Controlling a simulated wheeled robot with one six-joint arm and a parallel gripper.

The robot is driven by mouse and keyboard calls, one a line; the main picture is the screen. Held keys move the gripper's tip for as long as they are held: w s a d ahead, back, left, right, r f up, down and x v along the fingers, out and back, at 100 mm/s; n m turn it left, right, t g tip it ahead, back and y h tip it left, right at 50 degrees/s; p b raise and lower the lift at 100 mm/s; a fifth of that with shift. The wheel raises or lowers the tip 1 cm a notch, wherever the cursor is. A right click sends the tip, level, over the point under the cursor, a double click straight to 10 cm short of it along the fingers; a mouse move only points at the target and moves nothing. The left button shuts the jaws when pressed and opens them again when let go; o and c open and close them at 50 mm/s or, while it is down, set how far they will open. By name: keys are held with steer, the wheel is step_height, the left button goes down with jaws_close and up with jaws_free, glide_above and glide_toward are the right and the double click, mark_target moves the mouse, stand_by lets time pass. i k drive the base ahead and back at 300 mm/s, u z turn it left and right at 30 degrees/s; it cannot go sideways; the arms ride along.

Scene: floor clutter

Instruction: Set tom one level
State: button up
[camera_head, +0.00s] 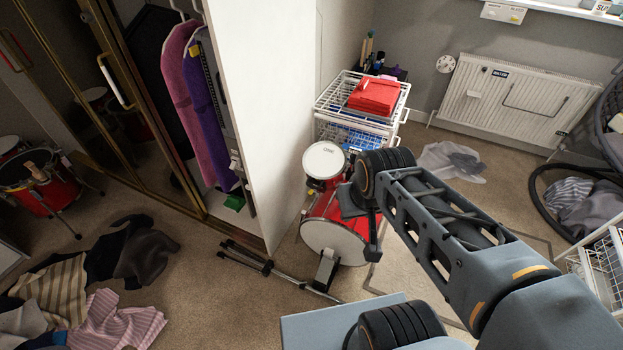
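A small red tom (323,162) with a white head and a short dark mark on it is mounted above the bass drum. Its head faces up and somewhat toward me; I cannot tell its exact tilt. The bass drum (333,242) has a red shell and a white head, with a pedal (325,270) at its front. My gripper (362,222) hangs in front of the bass drum, to the right of and below the tom, apparently apart from the tom. My wrist hides part of the drums. The finger gap is unclear, and no held thing shows.
A folded metal stand (275,268) lies on the floor left of the pedal. A white wire basket unit (335,100) bearing a red box (374,96) stands behind. The white wardrobe side (262,110) is close at left. Clothes (100,285) litter the left floor.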

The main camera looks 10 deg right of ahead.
mark_target(324, 162)
steer(key=u, duration=0.4)
steer(key=k, duration=0.55)
steer(key=u, duration=0.8)
steer(key=k, duration=0.65)
steer(key=u, duration=0.95)
steer(key=i, duration=1)
steer(key=z, duration=1.05)
steer(key=i, duration=0.8)
steer(key=z, duration=1.1)
steer(key=i, duration=0.55)
steer(key=u, duration=0.05)
